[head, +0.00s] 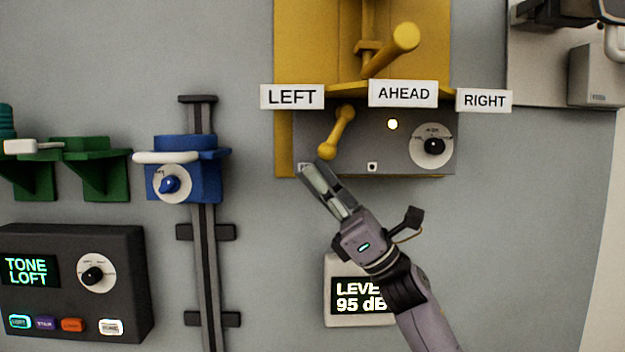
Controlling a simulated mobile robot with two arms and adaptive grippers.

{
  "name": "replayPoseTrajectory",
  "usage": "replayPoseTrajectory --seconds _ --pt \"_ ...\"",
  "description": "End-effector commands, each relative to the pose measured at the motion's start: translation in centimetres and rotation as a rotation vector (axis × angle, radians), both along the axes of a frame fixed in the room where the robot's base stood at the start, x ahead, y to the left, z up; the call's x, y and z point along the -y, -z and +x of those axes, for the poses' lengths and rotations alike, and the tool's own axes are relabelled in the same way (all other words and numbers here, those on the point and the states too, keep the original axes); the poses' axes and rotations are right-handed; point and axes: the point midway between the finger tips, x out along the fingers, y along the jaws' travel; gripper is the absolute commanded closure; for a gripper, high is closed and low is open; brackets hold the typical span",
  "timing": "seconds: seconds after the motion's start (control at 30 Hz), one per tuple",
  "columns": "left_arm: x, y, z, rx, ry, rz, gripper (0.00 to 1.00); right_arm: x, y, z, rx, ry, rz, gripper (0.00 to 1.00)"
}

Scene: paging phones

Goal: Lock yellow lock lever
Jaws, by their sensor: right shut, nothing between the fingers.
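The yellow lock lever (338,131) is a short rod with rounded ends on the front of a grey box (385,140). It leans, its upper end to the right and its lower end to the left. My right gripper (314,170) is shut and empty, with its fingertips just below and left of the lever's lower end. I cannot tell whether they touch it. A larger yellow handle (403,40) sticks out above, on a yellow backing plate (300,40). My left gripper is not in view.
Signs LEFT (291,97), AHEAD (403,93) and RIGHT (484,100) stick out above the box. The box has a lit lamp (393,124) and a dial (432,146). A level display (345,300) is partly behind my right arm. A blue slider (205,170) is on the left.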

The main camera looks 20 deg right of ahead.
Motion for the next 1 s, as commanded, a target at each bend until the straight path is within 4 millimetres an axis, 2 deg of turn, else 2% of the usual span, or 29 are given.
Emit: replayPoseTrajectory --seconds 0.4,1.0 --pt "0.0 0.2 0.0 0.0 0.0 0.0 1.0 2.4 0.3 -0.6 -0.058 0.004 -0.218 1.0" --pt "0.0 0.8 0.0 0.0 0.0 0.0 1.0 4.5 0.4 -1.3 -0.106 0.001 -0.383 1.0"
